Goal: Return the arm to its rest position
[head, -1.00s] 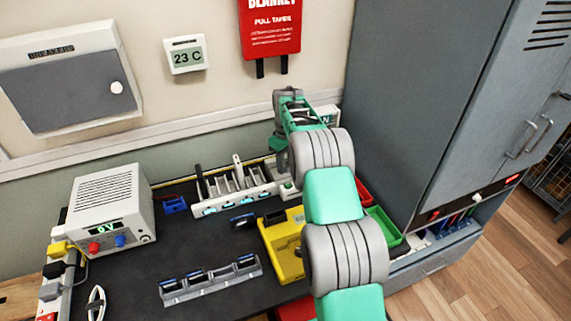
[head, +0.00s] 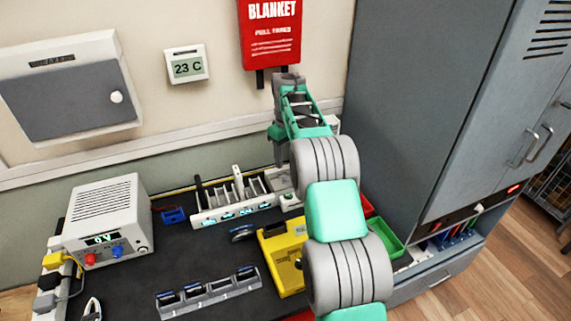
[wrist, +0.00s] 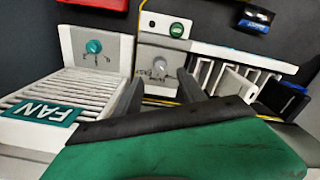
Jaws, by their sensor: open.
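My gripper (head: 281,158) is at the back of the bench, raised in front of the wall, with its fingers pointing down. In the wrist view its two dark fingers (wrist: 163,95) stand apart with nothing between them. My green and grey arm reaches back from the lower right of the head view and hides part of the bench. Below and beyond the fingers, the wrist view shows a white unit with a grey knob (wrist: 160,68) and a white box marked FAN (wrist: 45,111).
A white slotted rack (head: 236,213), a yellow fixture (head: 285,262) and a grey holder (head: 208,292) stand on the dark bench. A power supply (head: 108,215) is at left, red and green bins (head: 388,238) at right. A tall grey cabinet (head: 420,110) stands close right of my arm.

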